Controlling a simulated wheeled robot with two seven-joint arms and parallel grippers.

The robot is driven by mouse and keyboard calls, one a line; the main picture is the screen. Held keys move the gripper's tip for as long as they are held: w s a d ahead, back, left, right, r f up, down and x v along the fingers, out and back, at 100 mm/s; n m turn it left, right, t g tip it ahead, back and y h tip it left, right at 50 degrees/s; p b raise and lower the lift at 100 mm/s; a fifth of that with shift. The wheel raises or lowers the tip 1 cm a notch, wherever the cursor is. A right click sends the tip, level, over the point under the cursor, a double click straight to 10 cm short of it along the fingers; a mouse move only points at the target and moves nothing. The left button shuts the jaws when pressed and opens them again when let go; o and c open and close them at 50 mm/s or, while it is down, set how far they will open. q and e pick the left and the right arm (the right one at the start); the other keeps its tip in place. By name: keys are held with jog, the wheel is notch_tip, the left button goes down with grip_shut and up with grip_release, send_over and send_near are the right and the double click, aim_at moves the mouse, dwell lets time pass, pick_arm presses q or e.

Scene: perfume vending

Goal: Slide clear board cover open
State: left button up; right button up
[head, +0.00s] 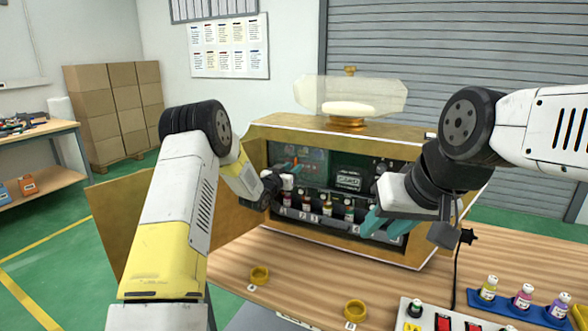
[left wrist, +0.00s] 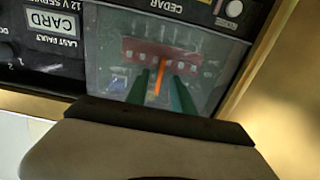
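The clear board cover (left wrist: 106,52) lies over a red circuit board (left wrist: 150,52) in the left wrist view. A thin orange strip (left wrist: 160,74) stands out in front of the board; whether it belongs to the cover is unclear. My left gripper (left wrist: 161,84) has its green fingers on either side of the strip, with visible gaps, so it looks open. In the head view, my left gripper (head: 293,170) reaches into the upper left of the cabinet, partly hiding the board. My right gripper (head: 384,224) is open and empty before the cabinet's right part.
The gold cabinet (head: 300,127) has its door (head: 120,225) swung open to the left. Small bottles stand in a row inside, below a CARD panel (head: 348,180). Gold rings (head: 260,275), a switch panel (head: 440,318) and a blue bottle tray (head: 510,308) occupy the wooden table.

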pick_arm(q)
jog(key=shift+w+d, duration=0.2)
jog(key=shift+w, duration=0.2)
grip_shut()
dwell(1.2)
